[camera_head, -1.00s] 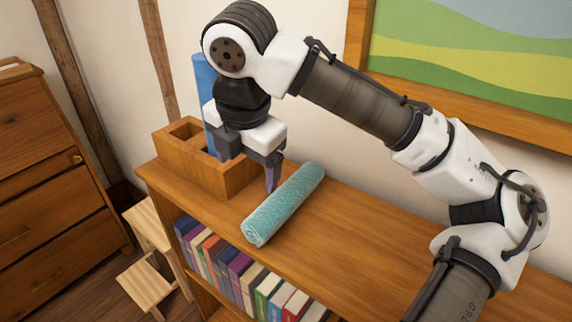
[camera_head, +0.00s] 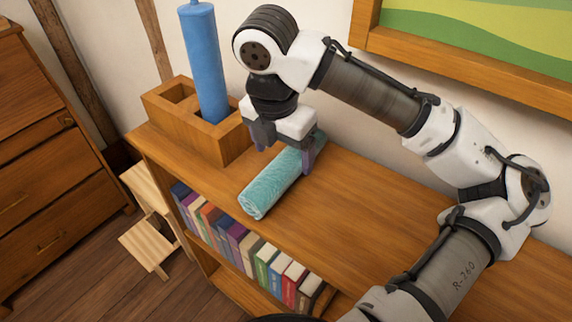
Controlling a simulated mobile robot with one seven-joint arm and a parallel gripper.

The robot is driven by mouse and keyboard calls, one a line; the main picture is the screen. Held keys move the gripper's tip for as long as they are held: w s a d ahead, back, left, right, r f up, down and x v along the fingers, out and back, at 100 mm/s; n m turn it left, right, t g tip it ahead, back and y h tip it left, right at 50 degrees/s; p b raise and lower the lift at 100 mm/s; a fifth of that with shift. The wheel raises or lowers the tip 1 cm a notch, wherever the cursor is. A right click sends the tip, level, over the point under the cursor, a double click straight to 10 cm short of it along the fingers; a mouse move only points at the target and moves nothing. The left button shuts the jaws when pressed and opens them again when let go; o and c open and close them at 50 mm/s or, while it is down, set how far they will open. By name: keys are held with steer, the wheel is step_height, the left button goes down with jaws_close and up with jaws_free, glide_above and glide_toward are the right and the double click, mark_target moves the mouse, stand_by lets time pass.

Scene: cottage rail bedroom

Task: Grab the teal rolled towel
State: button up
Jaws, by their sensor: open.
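The teal rolled towel (camera_head: 268,190) lies on the top of the wooden bookshelf (camera_head: 345,235), running from front left to back right. My gripper (camera_head: 284,158) is open above the towel's back half. One finger is on the towel's left side and the other on its right side, with the fingers pointing down. The right fingertip looks close to the shelf top beside the towel. I cannot tell whether either finger touches the towel. The towel's back end is partly hidden by my gripper.
A wooden box with compartments (camera_head: 190,133) stands left of the towel, holding a tall blue cylinder (camera_head: 204,65). Several books (camera_head: 240,250) fill the shelf below. A framed picture (camera_head: 470,50) hangs behind. The shelf top right of the towel is clear. A small wooden stool (camera_head: 147,245) stands at the left.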

mark_target(285, 157)
steer(key=shift+w+d+f+p, duration=0.15)
steer(key=shift+w+f+p, duration=0.05)
steer(key=shift+f, duration=0.95)
steer(key=shift+w+d+f+p, duration=0.15)
steer(key=shift+f, duration=1)
steer(key=c, duration=1.1)
